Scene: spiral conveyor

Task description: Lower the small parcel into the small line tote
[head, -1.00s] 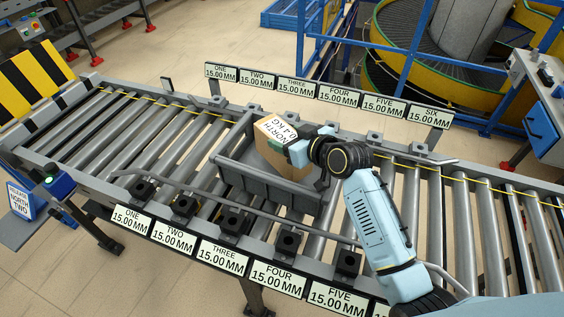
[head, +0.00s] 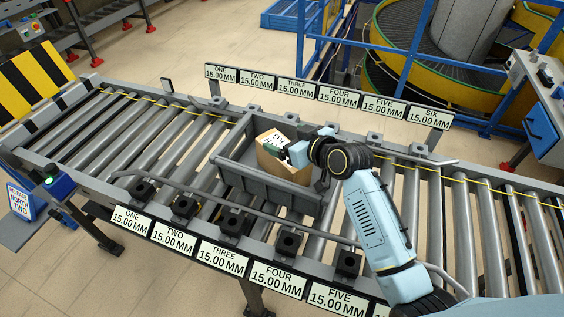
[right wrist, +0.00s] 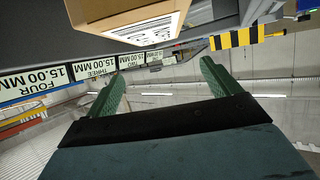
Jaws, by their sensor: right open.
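The small parcel (head: 270,158) is a brown carton with a white label on top. It sits inside the grey small line tote (head: 262,184), at the right part, with its upper part visible above the near wall. The tote stands on the roller conveyor. My right gripper (head: 296,152) is at the parcel's right side, over the tote, and hides part of the parcel. In the right wrist view the green fingers (right wrist: 158,88) are apart with nothing between them, and the parcel (right wrist: 115,12) shows beyond their tips. The parcel's underside is hidden. My left gripper is not in view.
Rollers (head: 140,130) left of the tote are bare. A grey guide rail (head: 215,202) runs along the near side. Numbered signs (head: 297,88) stand along the far side and more line the near edge. A blue frame and yellow spiral conveyor (head: 400,85) stand behind.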

